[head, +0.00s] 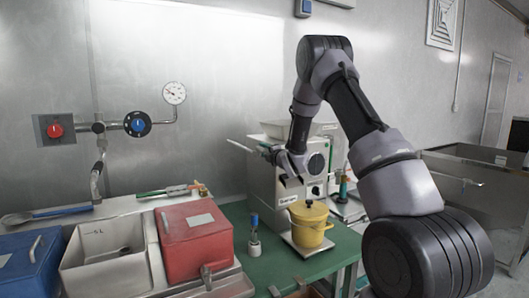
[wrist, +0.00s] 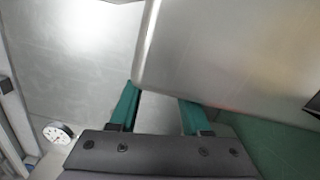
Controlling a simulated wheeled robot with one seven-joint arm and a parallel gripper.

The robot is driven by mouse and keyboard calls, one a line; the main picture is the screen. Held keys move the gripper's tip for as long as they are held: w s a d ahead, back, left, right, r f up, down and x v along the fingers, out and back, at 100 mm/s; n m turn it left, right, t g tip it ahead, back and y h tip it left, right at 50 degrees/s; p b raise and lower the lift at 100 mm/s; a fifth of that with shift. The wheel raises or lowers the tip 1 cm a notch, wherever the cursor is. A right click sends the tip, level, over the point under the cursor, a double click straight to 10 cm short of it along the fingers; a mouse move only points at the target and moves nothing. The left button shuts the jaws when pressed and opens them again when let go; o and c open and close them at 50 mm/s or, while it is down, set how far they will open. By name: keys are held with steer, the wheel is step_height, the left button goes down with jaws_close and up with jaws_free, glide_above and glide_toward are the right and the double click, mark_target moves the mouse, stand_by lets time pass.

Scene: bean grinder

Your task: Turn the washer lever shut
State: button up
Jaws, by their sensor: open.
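No part is labelled as the washer lever, and I cannot tell for certain which one it is. A small metal handle (head: 207,276) shows at the front of the red box (head: 196,240), and a blue round knob (head: 138,124) sits on the wall pipe. My gripper (head: 291,179) is in front of the grey grinder (head: 262,184), above the green table. In the wrist view its two green fingers (wrist: 158,112) are apart with nothing held between them. A smooth grey metal body (wrist: 235,65) fills the view beyond them.
A white basin (head: 104,258) and a blue box (head: 28,265) are at left. A gauge (head: 174,93) and red knob (head: 55,130) are on the wall.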

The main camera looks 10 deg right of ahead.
jaws_close()
stand_by(1.4)
